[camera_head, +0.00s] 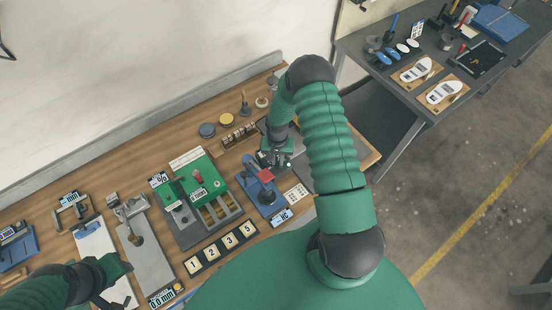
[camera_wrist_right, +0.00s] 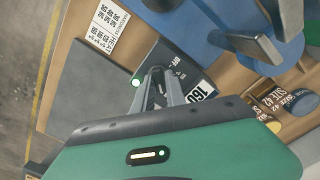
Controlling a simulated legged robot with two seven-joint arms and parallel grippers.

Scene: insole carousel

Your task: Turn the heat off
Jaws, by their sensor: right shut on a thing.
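The dark heat control box (camera_wrist_right: 188,72) shows in the right wrist view, with a "160" display (camera_wrist_right: 202,90) and a lit green lamp (camera_wrist_right: 136,82). My right gripper (camera_wrist_right: 158,73) is at this box, its narrow fingers together on a small part of its top, likely the switch. The fingertips hide that part and its position. In the head view my right gripper (camera_head: 276,158) is behind the blue press (camera_head: 262,196) with the red top. My left gripper (camera_head: 112,280) is low at the left, above the bench; its jaw opening is unclear.
A grey plate (camera_wrist_right: 90,80) and printed card (camera_wrist_right: 112,22) lie beside the box. Size blocks (camera_wrist_right: 272,108) stand on the other side. The green machine (camera_head: 196,187) and number tiles (camera_head: 222,246) are left of the press. A second table (camera_head: 420,97) stands at upper right.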

